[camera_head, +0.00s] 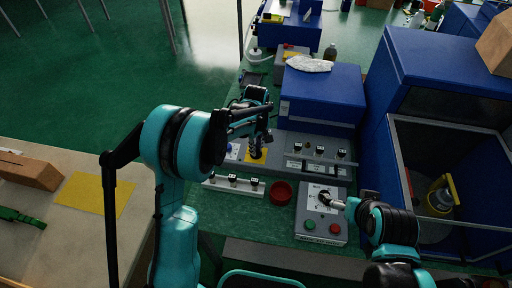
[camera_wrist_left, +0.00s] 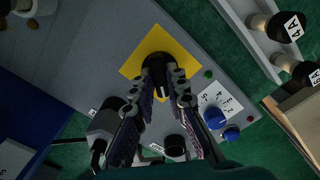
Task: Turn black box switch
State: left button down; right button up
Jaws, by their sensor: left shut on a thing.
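A black rotary switch knob (camera_wrist_left: 156,66) sits on a yellow square plate (camera_wrist_left: 133,66) on a grey panel in the left wrist view. In the head view the yellow plate (camera_head: 257,158) is partly hidden by my left gripper (camera_head: 256,143), which points down over it. In the left wrist view the fingers of my left gripper (camera_wrist_left: 164,92) close around the knob. My right gripper (camera_head: 342,204) is beside the dial of a grey control box (camera_head: 306,215) in the head view. Whether its fingers are open or shut is unclear.
The control box has a green button (camera_head: 309,225) and a red button (camera_head: 335,228). A red bowl (camera_head: 281,192) stands to its left. A blue box (camera_head: 320,95) stands behind, and a blue cabinet (camera_head: 435,75) at right.

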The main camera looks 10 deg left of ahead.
pick_arm(q)
jog(key=m, duration=0.5)
jog(key=shift+m, duration=0.3)
jog(key=m, duration=0.4)
jog(key=shift+m+p, duration=0.35)
jog(key=shift+m, duration=0.35)
jog(key=c, duration=1.5)
grip_release()
jog(key=shift+c, duration=0.2)
notch_tip(320, 180, up, 12)
